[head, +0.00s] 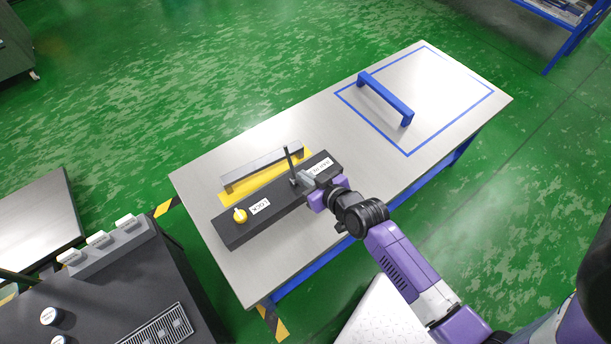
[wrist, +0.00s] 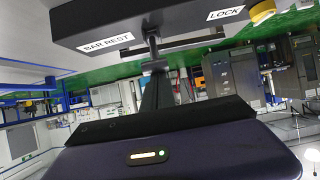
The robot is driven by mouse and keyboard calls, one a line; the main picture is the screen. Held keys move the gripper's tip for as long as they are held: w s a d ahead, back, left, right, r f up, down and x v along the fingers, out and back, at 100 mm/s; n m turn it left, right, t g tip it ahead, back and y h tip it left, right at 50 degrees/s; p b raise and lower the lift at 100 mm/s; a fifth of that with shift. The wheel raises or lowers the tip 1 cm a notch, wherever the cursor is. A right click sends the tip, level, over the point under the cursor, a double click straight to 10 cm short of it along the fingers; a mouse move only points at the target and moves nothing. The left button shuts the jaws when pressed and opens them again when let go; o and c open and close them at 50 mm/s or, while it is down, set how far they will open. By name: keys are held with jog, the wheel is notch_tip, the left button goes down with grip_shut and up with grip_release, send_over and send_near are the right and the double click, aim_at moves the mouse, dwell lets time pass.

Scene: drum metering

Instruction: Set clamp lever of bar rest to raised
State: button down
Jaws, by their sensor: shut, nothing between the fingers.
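The bar rest is a long dark block (head: 275,208) near the front-left of the metal table. It carries a BAR REST label, a LOCK label and a yellow knob (head: 240,215). Its clamp lever (head: 289,163) is a thin dark rod that stands up steeply from the block between the labels. My gripper (head: 302,184) is shut and empty, close beside the foot of the lever on the BAR REST label side. In the wrist view the block (wrist: 180,24) crosses the top, with my fingers (wrist: 156,75) just below a dark post; whether they touch it I cannot tell.
A grey bar with raised ends (head: 262,165) lies behind the block along a yellow patch (head: 235,195). A blue handle (head: 386,97) stands at a blue-outlined square on the table's far right. A dark console with white switches (head: 98,239) is at lower left. The table's middle is clear.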

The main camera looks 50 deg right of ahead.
jog(key=w+r+p, duration=0.2)
jog(key=shift+d+r, duration=0.3)
jog(key=shift+r, duration=0.15)
jog(key=v, duration=0.9)
jog(key=shift+s, duration=0.3)
jog(key=s+a+r+t, duration=0.3)
jog(key=a+r, duration=0.1)
jog(key=r, duration=0.5)
jog(key=s+a+r+n+y, duration=0.1)
jog(key=s+a+r, duration=0.2)
jog(key=s+a, duration=0.2)
jog(key=s+a+r+n+y, duration=0.2)
jog(key=s+a+r, duration=0.2)
jog(key=s, duration=0.5)
jog(key=a, duration=0.2)
jog(key=shift+s+a+r, duration=0.25)
jog(key=shift+s+a, duration=0.05)
jog(key=shift+s, duration=0.05)
